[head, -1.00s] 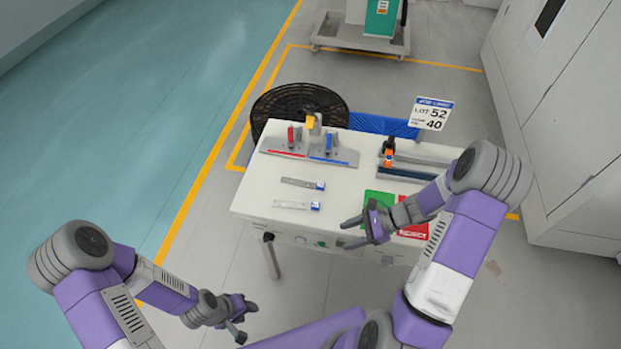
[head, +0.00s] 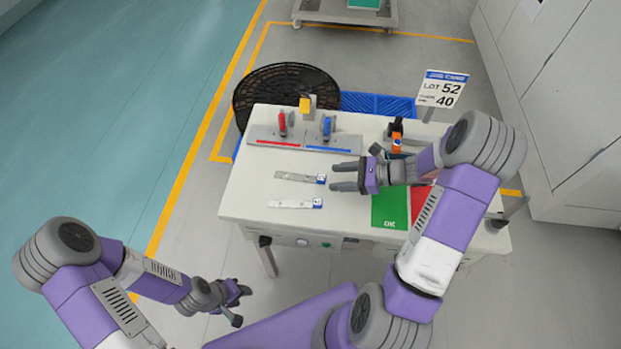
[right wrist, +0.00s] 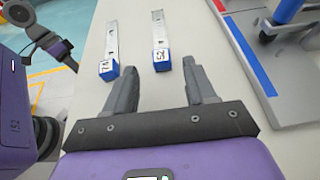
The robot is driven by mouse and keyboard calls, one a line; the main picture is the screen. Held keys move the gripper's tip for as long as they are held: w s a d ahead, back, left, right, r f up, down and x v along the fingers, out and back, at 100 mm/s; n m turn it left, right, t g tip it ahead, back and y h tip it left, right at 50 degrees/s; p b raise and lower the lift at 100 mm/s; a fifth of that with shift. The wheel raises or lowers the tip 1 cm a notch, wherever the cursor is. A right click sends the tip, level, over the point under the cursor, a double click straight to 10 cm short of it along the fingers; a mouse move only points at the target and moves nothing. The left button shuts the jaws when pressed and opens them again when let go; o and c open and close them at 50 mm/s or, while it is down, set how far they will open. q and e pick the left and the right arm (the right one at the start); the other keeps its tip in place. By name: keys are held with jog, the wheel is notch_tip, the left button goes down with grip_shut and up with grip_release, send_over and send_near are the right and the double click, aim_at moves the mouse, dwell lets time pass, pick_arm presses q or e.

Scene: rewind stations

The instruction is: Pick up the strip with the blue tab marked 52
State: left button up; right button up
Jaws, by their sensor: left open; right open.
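Two pale flat strips with blue tabs lie on the table. The farther strip (head: 297,177) has a tab (right wrist: 161,61) whose mark looks like 52 turned around, though it is small. The nearer strip (head: 290,204) has a tab (right wrist: 109,69) whose mark I cannot read surely. My right gripper (head: 334,179) is open and empty, pointing left just right of the farther strip's tab. In the right wrist view, that tab shows ahead, between the fingertips (right wrist: 160,72). My left gripper (head: 241,306) is open and empty, low in front of the table.
A grey fixture (head: 262,135) with red and blue clamps stands behind the strips. A green mat (head: 390,210) and a red mat (head: 420,197) lie to the right. A sign (head: 441,89) reads LOT 52 and 40. The table's front left is bare.

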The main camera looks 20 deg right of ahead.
aim_at(325, 178)
jog(key=x, duration=0.3)
jog(key=shift+w+f+b, duration=0.1)
jog(key=shift+w+b, duration=0.05)
jog(key=shift+b, duration=0.2)
grip_shut()
